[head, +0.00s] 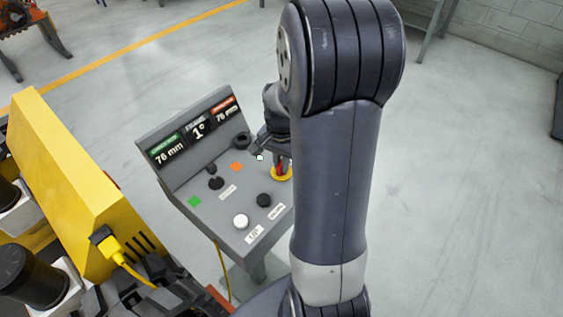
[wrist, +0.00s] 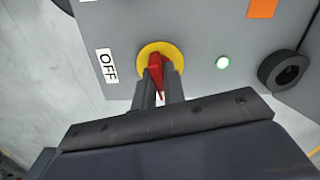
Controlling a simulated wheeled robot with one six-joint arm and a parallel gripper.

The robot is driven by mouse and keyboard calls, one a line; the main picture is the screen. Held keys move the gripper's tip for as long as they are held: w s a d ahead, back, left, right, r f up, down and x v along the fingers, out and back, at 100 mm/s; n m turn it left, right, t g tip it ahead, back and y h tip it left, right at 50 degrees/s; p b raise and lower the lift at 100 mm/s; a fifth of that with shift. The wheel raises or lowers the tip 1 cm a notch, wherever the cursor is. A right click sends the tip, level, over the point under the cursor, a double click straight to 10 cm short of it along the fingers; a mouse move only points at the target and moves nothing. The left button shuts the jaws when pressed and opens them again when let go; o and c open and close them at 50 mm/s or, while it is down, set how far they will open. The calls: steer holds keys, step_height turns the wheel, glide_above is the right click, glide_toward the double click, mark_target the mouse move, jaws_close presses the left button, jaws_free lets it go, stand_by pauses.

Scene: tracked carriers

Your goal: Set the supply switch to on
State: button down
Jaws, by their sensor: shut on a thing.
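The supply switch is a red handle on a round yellow plate (head: 283,175) at the right edge of the grey control panel. In the wrist view the red handle (wrist: 155,66) stands in front of its yellow plate (wrist: 176,55), with an OFF label (wrist: 107,66) to its left. My gripper (wrist: 160,90) is shut on the red handle, one finger on each side. In the head view my arm hides much of the gripper and part of the panel's right side. A small lit green-white lamp (wrist: 222,62) is right of the plate in the wrist view.
The grey panel (head: 180,185) also bears a display (head: 197,131), a white button (head: 241,221), black knobs (head: 264,199) and coloured squares. A yellow machine (head: 75,180) with a cable stands at left.

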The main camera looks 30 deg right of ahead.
steer(key=shift+m, duration=1.2)
steer(key=c, duration=1.5)
jaws_free()
step_height(320, 180, up, 11)
steer(key=shift+f, duration=0.1)
